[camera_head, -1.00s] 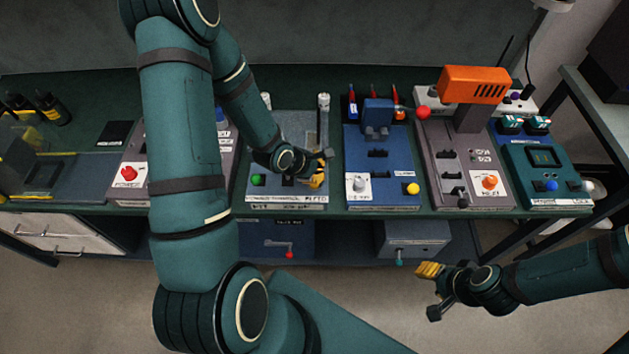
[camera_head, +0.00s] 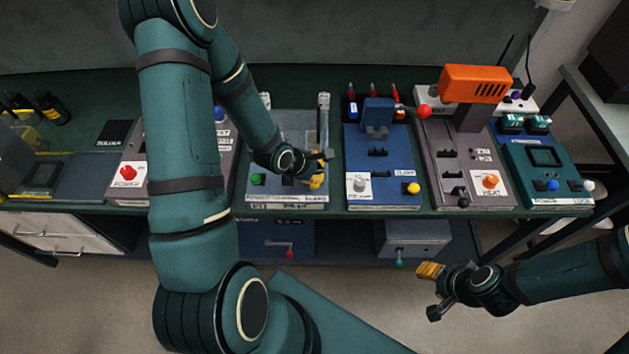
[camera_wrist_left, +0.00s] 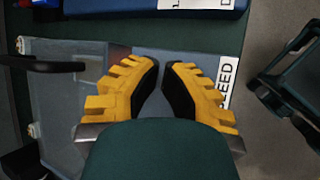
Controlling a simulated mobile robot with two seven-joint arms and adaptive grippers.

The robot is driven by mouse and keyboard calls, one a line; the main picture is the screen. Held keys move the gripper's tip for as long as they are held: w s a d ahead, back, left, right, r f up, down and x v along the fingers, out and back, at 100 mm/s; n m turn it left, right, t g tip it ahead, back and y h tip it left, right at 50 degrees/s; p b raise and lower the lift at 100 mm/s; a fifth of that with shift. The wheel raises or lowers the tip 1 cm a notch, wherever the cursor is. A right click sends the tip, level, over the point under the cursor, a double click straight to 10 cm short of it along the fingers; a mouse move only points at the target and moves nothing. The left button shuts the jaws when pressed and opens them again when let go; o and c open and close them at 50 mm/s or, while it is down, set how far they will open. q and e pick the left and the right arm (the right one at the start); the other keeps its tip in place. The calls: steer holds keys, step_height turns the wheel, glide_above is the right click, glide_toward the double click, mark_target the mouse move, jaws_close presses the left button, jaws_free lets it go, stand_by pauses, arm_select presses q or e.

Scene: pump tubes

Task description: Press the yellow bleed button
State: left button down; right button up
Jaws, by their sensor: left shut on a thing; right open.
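My left gripper (camera_head: 318,172) is low over the front right part of the grey-topped station (camera_head: 258,198), which has a green button (camera_head: 258,179) at its front left. What the jaws close on is hidden, and no bleed button shows beside that label. A yellow button (camera_head: 413,188) shows on the blue station to the right. My right gripper (camera_head: 432,288) is open and empty, in front of the bench.
The blue station (camera_head: 350,140) and a grey station with an orange head (camera_head: 474,84) stand to the right. A teal station (camera_head: 545,155) is at the bench's right end. A red button (camera_head: 128,172) is at left. Open floor lies before the bench.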

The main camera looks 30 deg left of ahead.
arm_select(q)
steer(key=shift+f+b, duration=0.5)
steer(key=shift+f, duration=0.3)
stand_by(0.8)
steer(key=shift+r, duration=0.1)
steer(key=shift+r+p, duration=0.95)
steer(key=shift+r, duration=0.05)
steer(key=shift+r, duration=0.1)
step_height(320, 180, up, 5)
steer(key=p, duration=0.4)
stand_by(0.8)
